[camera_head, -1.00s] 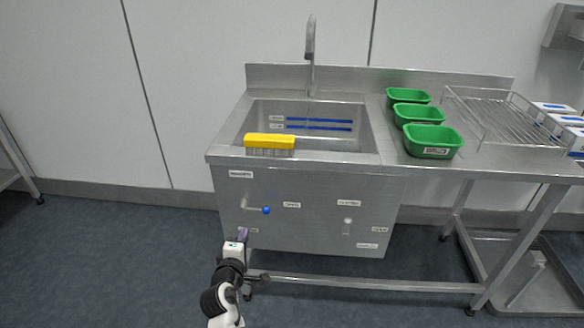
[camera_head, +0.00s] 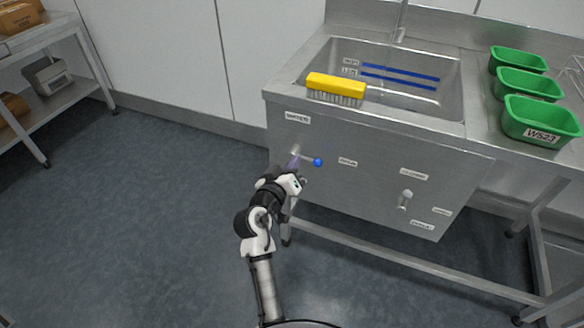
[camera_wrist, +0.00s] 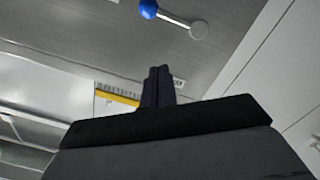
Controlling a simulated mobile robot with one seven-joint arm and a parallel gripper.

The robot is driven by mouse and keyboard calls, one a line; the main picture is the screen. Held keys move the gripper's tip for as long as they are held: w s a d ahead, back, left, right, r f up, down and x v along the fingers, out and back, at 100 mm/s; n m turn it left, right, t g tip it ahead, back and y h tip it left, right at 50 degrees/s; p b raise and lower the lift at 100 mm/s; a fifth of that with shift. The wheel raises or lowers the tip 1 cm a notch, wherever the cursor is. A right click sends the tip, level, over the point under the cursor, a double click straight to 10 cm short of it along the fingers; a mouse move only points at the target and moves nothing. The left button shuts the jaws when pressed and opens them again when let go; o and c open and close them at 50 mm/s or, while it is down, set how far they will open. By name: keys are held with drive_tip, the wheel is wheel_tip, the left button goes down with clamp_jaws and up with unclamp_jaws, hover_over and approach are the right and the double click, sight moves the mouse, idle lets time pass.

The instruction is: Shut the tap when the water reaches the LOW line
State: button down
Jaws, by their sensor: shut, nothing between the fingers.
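The sink basin (camera_head: 450,100) has two blue level lines on its back wall, an upper one (camera_head: 400,72) and a lower one (camera_head: 398,83), with small labels I cannot read. I cannot make out a water surface or a stream. The tap spout (camera_head: 402,18) rises behind the basin. A lever with a blue ball end (camera_head: 318,162) lies about level on the front panel; the ball also shows in the wrist view (camera_wrist: 148,8).
A yellow brush (camera_head: 336,85) lies on the sink's front rim. A pale knob (camera_head: 405,199) sits lower right on the panel. Several green tubs (camera_head: 540,118) stand on the right counter. A shelf (camera_head: 50,30) is at far left. The floor to the left is clear.

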drive_tip(key=p, duration=0.1)
hover_over(307, 159)
drive_tip(key=v, duration=0.3)
drive_tip(key=f, duration=0.1)
drive_tip(key=d+f, duration=0.1)
drive_tip(key=shift+s+d+f, duration=0.1)
drive_tip(key=shift+f, duration=0.3)
drive_tip(key=shift+d+f+p, duration=0.3)
drive_tip(key=shift+d+f, duration=0.05)
drive_tip(key=shift+f, duration=0.25)
drive_tip(key=shift+f, duration=0.1)
drive_tip(key=shift+f+m+b, duration=0.2)
drive_tip(key=shift+m+b, duration=0.2)
drive_tip(key=shift+b, duration=0.6)
